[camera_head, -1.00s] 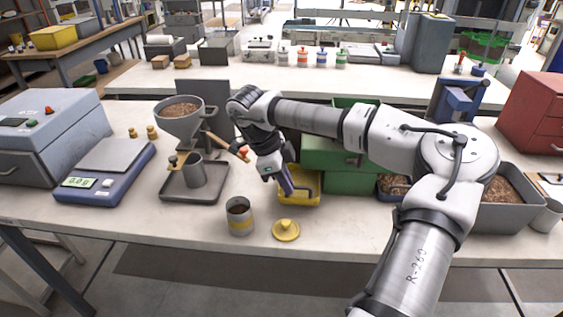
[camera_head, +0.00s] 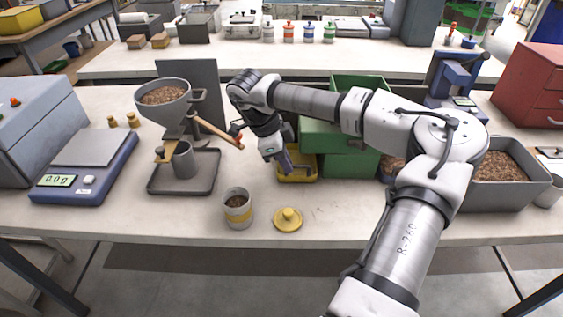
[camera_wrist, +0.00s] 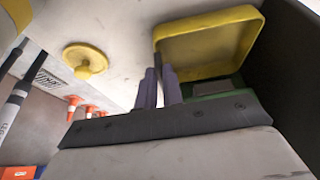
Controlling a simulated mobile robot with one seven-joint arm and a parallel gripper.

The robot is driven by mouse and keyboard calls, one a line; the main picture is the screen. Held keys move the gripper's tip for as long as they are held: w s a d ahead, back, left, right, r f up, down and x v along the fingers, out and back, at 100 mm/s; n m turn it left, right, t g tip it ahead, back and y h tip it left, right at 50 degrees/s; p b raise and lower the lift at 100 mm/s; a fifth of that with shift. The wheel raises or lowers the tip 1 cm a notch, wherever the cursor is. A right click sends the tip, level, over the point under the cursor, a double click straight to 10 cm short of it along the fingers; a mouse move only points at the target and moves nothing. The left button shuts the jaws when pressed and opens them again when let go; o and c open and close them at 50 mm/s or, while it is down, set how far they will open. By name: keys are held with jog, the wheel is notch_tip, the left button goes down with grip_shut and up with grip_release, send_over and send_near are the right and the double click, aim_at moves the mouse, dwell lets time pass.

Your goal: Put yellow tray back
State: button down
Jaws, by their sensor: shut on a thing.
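The yellow tray (camera_head: 297,179) is shallow and open-topped, at the left side of the green cabinet on the bench. It also shows in the wrist view (camera_wrist: 215,45), upper right, and looks empty there. My gripper (camera_head: 287,172) reaches down at the tray's near left part. In the wrist view my gripper's purple fingers (camera_wrist: 160,88) are closed together at the tray's wall near one corner. The part of the wall between the fingers is hidden. Whether the tray touches the bench is unclear.
The green cabinet (camera_head: 342,152) stands close on the tray's right. A yellow lid (camera_head: 288,219) and a pellet-filled can (camera_head: 238,211) are in front. The hopper (camera_head: 163,98) with its wooden handle (camera_head: 218,134) and grey drip tray (camera_head: 183,187) stand left. Bench right of the lid is clear.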

jog(key=shift+d, duration=0.15)
jog(key=c, duration=1.5)
grip_release()
jog(key=shift+f, duration=0.1)
jog(key=shift+c, duration=0.2)
jog(key=b+v, duration=0.2)
jog(key=v, duration=1)
